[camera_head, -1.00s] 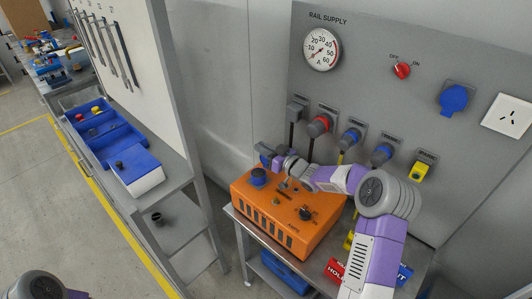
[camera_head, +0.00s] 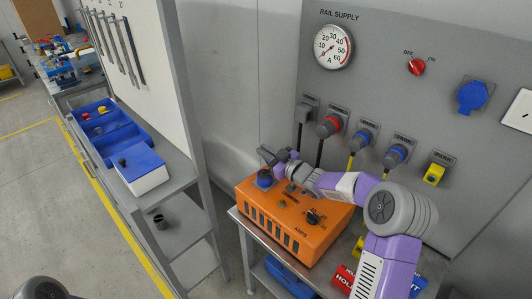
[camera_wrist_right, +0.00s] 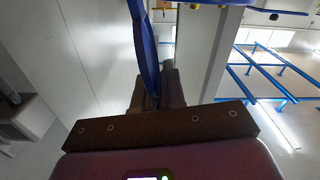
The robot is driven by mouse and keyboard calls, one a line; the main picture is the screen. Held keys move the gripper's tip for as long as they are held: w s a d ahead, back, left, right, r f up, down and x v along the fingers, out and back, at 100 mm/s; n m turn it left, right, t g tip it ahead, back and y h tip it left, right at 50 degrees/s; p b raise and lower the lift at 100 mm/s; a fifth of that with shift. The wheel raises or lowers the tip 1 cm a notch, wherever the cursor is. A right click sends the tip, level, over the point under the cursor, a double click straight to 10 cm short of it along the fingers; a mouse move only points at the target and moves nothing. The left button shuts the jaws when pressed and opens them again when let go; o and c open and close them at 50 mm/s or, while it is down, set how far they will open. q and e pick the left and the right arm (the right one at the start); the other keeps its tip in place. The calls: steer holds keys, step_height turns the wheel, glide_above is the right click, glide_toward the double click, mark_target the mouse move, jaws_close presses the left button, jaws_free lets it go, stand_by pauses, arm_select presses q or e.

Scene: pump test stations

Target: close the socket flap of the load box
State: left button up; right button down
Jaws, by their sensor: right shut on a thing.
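The orange load box (camera_head: 285,224) stands on a grey table below the rail supply panel. A blue socket (camera_head: 265,179) shows at its back left corner. My right gripper (camera_head: 272,156) is just above and behind that socket, its arm reaching in from the right. In the right wrist view, a blue disc-like piece, which looks like the socket flap (camera_wrist_right: 146,45), stands nearly edge-on at the dark fingers (camera_wrist_right: 158,92). The right gripper is shut on it. In the head view the gripper hides most of the flap, so its angle cannot be told there. My left gripper is out of view.
A black knob (camera_head: 313,215) stands up on the box top. A shelf unit with a white-and-blue box (camera_head: 140,172) stands to the left.

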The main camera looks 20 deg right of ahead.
steer(key=c, duration=1.3)
jaws_free()
steer(key=v, duration=0.7)
steer(key=shift+s+d+p, duration=0.15)
steer(key=shift+s+p, duration=0.1)
steer(key=shift+p, duration=0.2)
